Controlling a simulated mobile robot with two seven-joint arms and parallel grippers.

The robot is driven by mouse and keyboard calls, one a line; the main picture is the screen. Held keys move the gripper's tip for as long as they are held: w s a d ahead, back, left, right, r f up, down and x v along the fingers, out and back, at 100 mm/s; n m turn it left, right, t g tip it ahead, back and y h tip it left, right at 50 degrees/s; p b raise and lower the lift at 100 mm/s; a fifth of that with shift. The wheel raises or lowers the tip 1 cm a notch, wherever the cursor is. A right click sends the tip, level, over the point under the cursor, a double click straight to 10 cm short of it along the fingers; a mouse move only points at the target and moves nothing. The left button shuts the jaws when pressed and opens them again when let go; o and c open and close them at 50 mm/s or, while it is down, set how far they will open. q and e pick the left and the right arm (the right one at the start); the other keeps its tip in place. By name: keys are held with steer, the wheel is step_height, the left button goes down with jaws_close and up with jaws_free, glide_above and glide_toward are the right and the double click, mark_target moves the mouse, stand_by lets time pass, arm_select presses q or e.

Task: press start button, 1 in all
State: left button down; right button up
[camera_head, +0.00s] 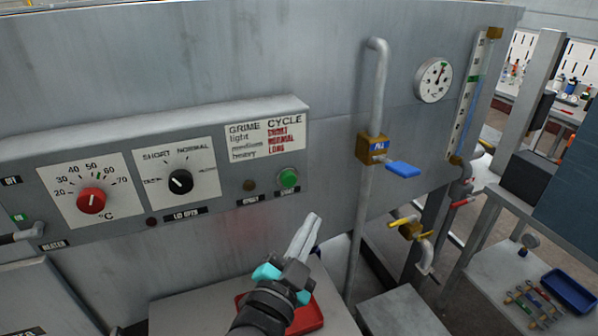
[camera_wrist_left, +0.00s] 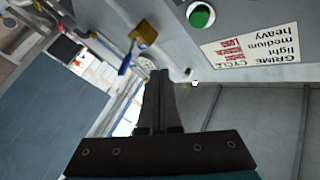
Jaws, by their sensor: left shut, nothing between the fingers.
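The green start button (camera_head: 289,178) is a round knob at the right end of the grey control panel (camera_head: 120,130). It also shows near the top of the left wrist view (camera_wrist_left: 201,15). My left gripper (camera_head: 313,217) is shut and empty, with its fingers pointing up, just below and right of the button and apart from it. In the left wrist view the shut fingers (camera_wrist_left: 158,75) are below and left of the button. My right gripper is not in view.
A red dial (camera_head: 91,200) and a black dial (camera_head: 181,181) sit left on the panel. A vertical pipe with a blue-handled valve (camera_head: 403,169) stands right of the gripper. A red tray (camera_head: 306,318) lies below. A blue tray (camera_head: 570,290) is at right.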

arm_select(q)
steer(key=b, duration=0.2)
glide_toward(296, 180)
steer(key=shift+w+d, duration=1.55)
steer(key=shift+d, duration=0.3)
steer(key=shift+w+a+r, duration=0.3)
steer(key=shift+w, duration=0.35)
steer(key=shift+w, duration=0.1)
steer(key=shift+w+a, duration=0.15)
steer(key=shift+w, duration=0.1)
stand_by(0.4)
steer(key=shift+w+a, duration=0.2)
steer(key=shift+w, duration=0.3)
stand_by(0.8)
steer(key=shift+s, duration=0.1)
steer(key=shift+s+d+p, duration=0.35)
steer(key=shift+s+p, duration=0.1)
steer(key=shift+s, duration=0.3)
